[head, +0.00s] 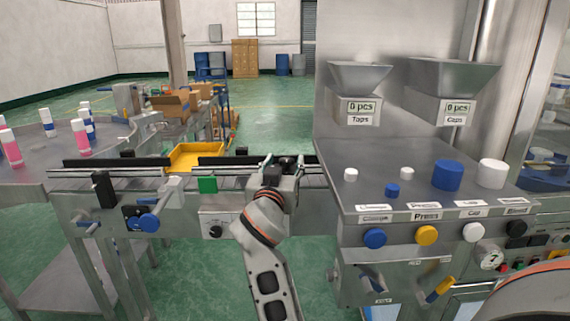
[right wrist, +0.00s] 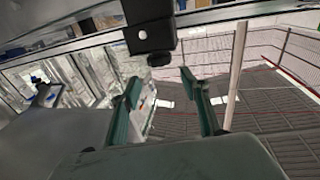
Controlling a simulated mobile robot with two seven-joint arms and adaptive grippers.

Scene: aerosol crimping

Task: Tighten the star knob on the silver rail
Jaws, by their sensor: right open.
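In the right wrist view, a black clamp block (right wrist: 150,28) with a small round hole sits on a silver rail (right wrist: 215,15). A small dark knob (right wrist: 158,59) hangs from its underside; I cannot make out its star shape. My right gripper (right wrist: 162,88) is open, its two green-grey fingers apart and empty, with the knob just beyond the gap between the tips. In the head view, my right gripper (head: 282,161) is over the right end of the conveyor's silver rails (head: 90,172), with dark parts between its fingers. The knob is not clear there. My left gripper is not in view.
Right of the gripper stands a steel machine (head: 350,215) with hoppers, knobs and caps. Along the conveyor front are a green block (head: 207,185), a black post (head: 103,189) and a blue knob (head: 148,222). A yellow tray (head: 190,157) lies behind. Bottles stand on the left table.

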